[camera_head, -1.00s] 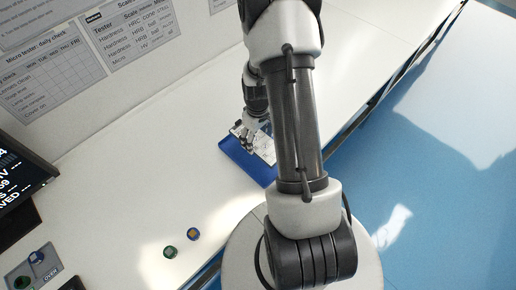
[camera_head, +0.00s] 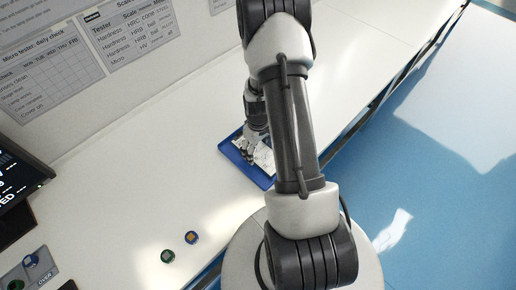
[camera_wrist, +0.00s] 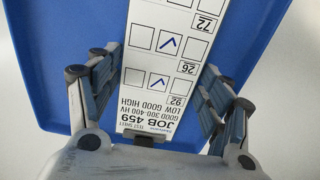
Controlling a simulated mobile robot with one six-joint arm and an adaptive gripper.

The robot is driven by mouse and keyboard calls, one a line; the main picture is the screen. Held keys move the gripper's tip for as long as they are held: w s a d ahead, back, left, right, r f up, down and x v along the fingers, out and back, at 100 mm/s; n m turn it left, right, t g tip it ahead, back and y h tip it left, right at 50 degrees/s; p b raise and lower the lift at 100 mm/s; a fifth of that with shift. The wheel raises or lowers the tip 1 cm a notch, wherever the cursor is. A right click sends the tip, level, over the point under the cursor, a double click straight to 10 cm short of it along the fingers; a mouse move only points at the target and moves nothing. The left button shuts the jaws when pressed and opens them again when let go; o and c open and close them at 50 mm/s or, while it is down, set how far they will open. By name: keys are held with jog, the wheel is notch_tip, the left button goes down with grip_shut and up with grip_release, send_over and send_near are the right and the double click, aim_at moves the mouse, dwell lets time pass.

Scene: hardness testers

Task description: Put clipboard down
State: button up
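The clipboard (camera_head: 262,158), a narrow board with a white test sheet, lies over a blue tray (camera_head: 230,155) on the white bench. In the wrist view the sheet (camera_wrist: 166,60) reads "JOB 459" and has ticked boxes; a dark clip (camera_wrist: 141,136) is at its lower end. The tray's blue floor (camera_wrist: 60,50) shows on both sides. My gripper (camera_head: 253,147) is right at the clipboard. In the wrist view its fingers (camera_wrist: 160,68) are spread, one beside each long edge, with blue showing between the left finger and the sheet. Contact at the right edge is unclear.
Two small round pieces, green (camera_head: 167,256) and orange-topped (camera_head: 191,237), stand on the bench front. A dark screen (camera_head: 18,180) and a grey panel (camera_head: 35,268) are at left. Charts hang on the wall behind. The bench between is clear.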

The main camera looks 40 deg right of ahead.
jog(key=o, duration=0.3)
jog(key=shift+o, duration=0.2)
jog(key=shift+r, duration=0.1)
notch_tip(320, 180, up, 12)
jog(key=p, duration=0.4)
notch_tip(320, 180, up, 11)
jog(key=t, duration=0.1)
send_over(258, 152)
jog(key=w+a, duration=0.1)
jog(key=a, duration=0.4)
jog(key=s+a+r+m+t, duration=0.1)
jog(key=s+a+r+t, duration=0.2)
jog(key=s+a+r, duration=1.2)
notch_tip(258, 152, up, 3)
jog(key=shift+s+a+r+t, duration=0.15)
jog(key=shift+s+a+t, duration=0.05)
jog(key=shift+a+t, duration=0.1)
